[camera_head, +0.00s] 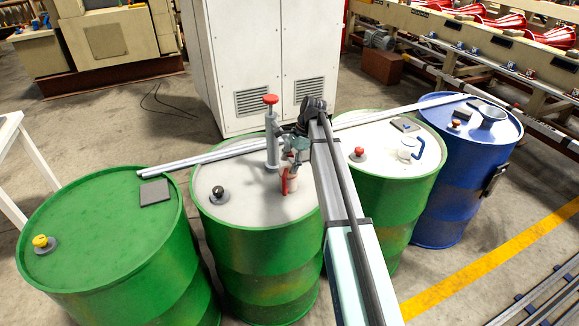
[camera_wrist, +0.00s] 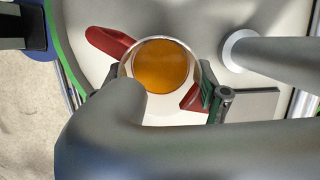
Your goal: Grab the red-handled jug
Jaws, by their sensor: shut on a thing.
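The red-handled jug (camera_head: 291,186) is at the white-topped green drum (camera_head: 240,210) in the middle, partly hidden by my gripper (camera_head: 294,158). In the wrist view the jug (camera_wrist: 160,66) shows from above, with amber liquid inside. Its red handle (camera_wrist: 108,41) points to the upper left, and another red part shows at its lower right. My gripper (camera_wrist: 164,92) has a finger on each side of the jug and is shut on it. A grey arm part hides the jug's lower edge in that view. I cannot tell whether the jug touches the drum top.
A grey pump with a red knob (camera_head: 271,100) stands close behind the jug. A blue-handled jug (camera_head: 408,149) sits on the drum to the right. A long metal bar (camera_head: 215,154) lies across the drums. A green drum (camera_head: 95,235) and a blue drum (camera_head: 462,140) stand at the ends.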

